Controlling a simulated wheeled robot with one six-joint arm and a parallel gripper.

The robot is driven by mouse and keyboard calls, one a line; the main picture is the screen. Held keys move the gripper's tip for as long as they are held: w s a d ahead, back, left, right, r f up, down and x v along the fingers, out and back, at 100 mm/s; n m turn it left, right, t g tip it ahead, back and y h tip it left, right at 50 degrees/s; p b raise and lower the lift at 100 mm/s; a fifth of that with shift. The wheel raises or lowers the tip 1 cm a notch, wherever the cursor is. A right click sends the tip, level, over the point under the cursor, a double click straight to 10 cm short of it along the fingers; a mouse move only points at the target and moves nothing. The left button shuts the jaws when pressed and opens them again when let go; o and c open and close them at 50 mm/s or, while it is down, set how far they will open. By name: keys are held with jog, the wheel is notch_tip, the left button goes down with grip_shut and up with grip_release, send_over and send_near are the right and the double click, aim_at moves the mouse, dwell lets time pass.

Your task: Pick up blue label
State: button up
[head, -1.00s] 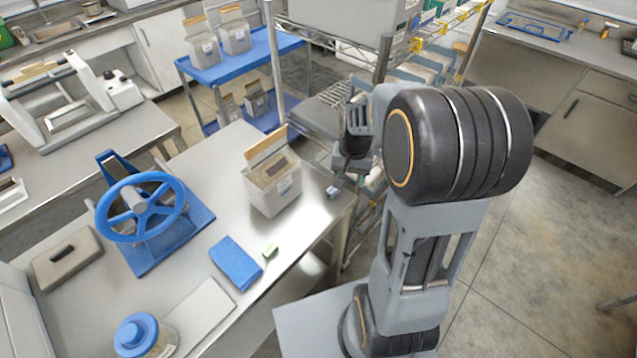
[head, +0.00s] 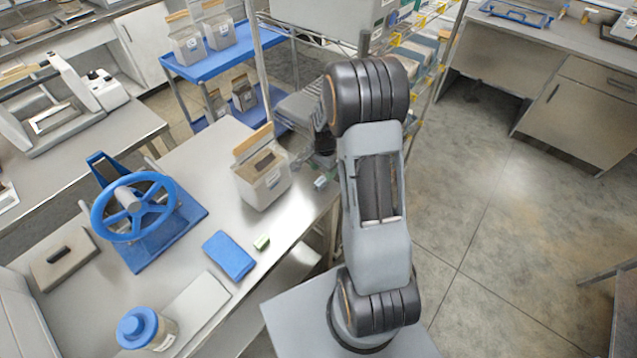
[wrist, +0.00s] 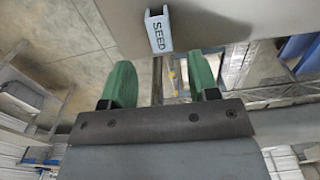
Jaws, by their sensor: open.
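The blue label (head: 321,182) is a small pale blue piece near the right edge of the metal table (head: 203,150). In the wrist view the label (wrist: 158,30) reads "SEED" and lies close to the table edge, just beyond my fingertips. My gripper (wrist: 162,75) has two green fingers spread apart with nothing between them. The label is ahead of the gap between them, apart from both. In the head view my gripper is mostly hidden behind my arm, near the label.
A wire shelf (head: 300,32) stands behind. Floor at right is clear.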

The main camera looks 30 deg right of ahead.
aim_at(323, 179)
jog(key=shift+f+p, duration=0.95)
jog(key=shift+f, duration=1.85)
jog(key=shift+c, duration=0.4)
jog(key=c, duration=0.9)
